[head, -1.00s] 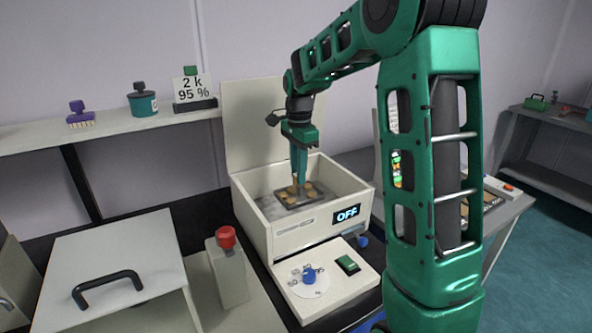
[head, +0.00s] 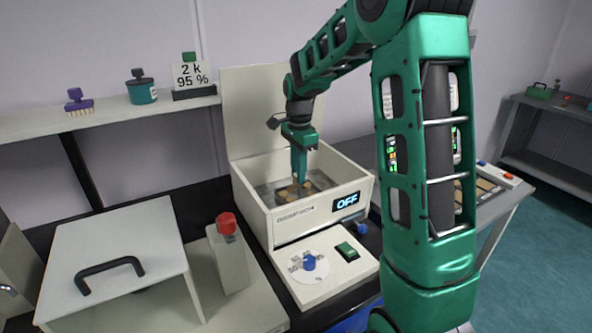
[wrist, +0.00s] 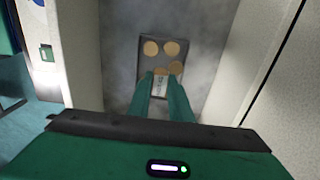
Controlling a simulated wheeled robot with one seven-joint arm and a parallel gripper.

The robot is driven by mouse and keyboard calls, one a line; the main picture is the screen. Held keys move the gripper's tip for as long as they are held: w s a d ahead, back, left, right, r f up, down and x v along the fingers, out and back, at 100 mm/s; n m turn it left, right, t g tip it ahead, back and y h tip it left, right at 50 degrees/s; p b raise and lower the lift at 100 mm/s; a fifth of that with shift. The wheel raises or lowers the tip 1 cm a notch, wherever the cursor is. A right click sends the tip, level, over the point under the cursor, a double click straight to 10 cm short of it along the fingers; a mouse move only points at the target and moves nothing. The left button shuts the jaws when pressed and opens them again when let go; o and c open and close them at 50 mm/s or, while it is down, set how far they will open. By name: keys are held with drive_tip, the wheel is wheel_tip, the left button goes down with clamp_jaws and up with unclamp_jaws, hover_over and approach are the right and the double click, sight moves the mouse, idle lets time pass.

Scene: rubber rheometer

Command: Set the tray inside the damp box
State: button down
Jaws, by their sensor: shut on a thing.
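The damp box (head: 290,222) is a cream box with its lid (head: 258,110) standing open at the back and a display reading OFF on its front. My gripper (head: 299,180) reaches down into the box and is shut on the tray. The tray (wrist: 147,66) is dark and flat, with several round tan pieces on it. In the wrist view my fingers (wrist: 166,95) meet at its near edge, over a small pale tag. In the head view the front wall hides part of the tray, and I cannot tell whether it touches the box floor.
A red-topped post (head: 228,250) and a cream cover with a black handle (head: 110,265) stand at the left. A shelf (head: 115,121) behind holds a purple brush, a teal jar and a sign reading 2 k 95 %. A blue knob (head: 309,262) sits in front.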

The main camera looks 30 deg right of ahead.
drive_tip(key=shift+f, duration=0.35)
drive_tip(key=c, duration=1.5)
unclamp_jaws()
drive_tip(key=shift+c, duration=0.2)
drive_tip(key=shift+r, duration=3)
